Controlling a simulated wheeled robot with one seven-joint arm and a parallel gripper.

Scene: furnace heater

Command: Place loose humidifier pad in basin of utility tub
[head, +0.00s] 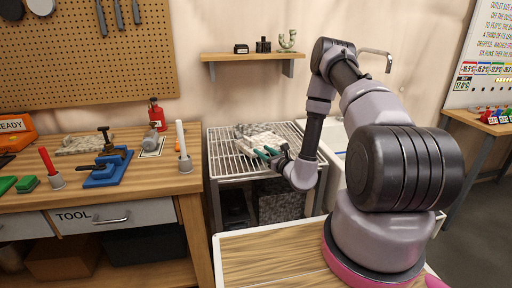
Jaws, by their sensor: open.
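A pale, whitish pad-like piece (258,140) lies on the wire rack (225,160) in the middle of the head view. A greyer mesh-like piece (250,129) lies just behind it; I cannot tell for sure which is the loose humidifier pad. My gripper (264,153) has dark teal fingers and is open at the front edge of the pale piece. I cannot tell whether the fingers touch it. The white utility tub (334,135) stands right of the rack under a metal faucet (376,53). My arm hides much of the tub, and its basin floor is not visible.
A wall shelf (252,56) hangs above the rack. A speckled grey block (281,206) sits below the rack.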

